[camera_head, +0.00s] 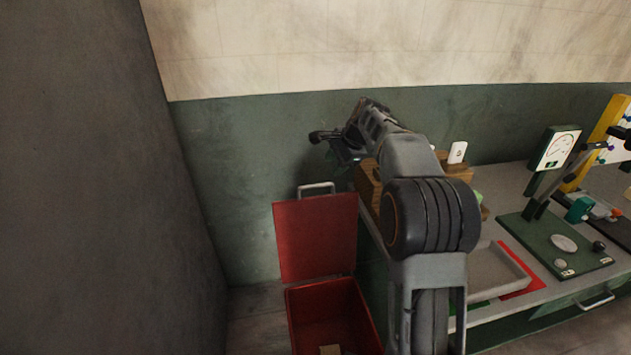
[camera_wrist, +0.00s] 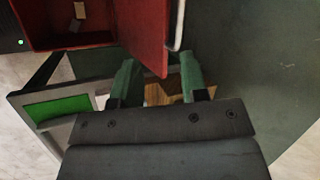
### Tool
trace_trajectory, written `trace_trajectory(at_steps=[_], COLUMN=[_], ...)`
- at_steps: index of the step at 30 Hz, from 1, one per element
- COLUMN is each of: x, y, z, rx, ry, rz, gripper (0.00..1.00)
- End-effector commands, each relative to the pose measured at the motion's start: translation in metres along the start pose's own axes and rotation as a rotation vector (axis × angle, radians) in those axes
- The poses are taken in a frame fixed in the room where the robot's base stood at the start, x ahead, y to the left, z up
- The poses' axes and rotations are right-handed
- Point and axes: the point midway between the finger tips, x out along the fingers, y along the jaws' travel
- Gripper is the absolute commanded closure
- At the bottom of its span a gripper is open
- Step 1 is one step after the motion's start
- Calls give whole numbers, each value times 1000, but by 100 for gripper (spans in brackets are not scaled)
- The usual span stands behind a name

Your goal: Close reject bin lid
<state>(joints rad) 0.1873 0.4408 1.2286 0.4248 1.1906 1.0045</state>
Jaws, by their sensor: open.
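The red reject bin (camera_head: 292,322) stands on the floor left of the bench, its top open. Its red lid (camera_head: 315,240) stands raised and near upright at the bin's back, with a pale metal handle (camera_head: 316,187) at its top edge. In the wrist view the bin (camera_wrist: 40,32) is at the upper left, and the lid (camera_wrist: 143,32) and handle (camera_wrist: 178,25) are at the top middle. My gripper (camera_wrist: 160,72) is open, its green fingers apart and empty. The lid's corner shows between the fingertips; I cannot tell the distance. In the head view my gripper (camera_head: 335,147) is above the handle.
The bench (camera_head: 515,185) on the right carries a wooden box (camera_head: 368,190), a grey tray (camera_head: 490,270) and a green gauge stand (camera_head: 555,245). A dark wall (camera_head: 90,180) is at left, a green wall behind. Small pieces (camera_wrist: 79,10) lie in the bin.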

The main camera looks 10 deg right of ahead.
Motion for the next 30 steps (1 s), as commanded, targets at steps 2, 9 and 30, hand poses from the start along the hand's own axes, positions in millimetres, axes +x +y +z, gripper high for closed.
trace_trajectory(at_steps=[2,9,30], x=[8,25,139], y=[-13,-29,-34], z=[-13,-28,-23], rx=[79,203,210], ry=[-21,-58,-60], rz=[-10,-26,-28], gripper=[60,60,60])
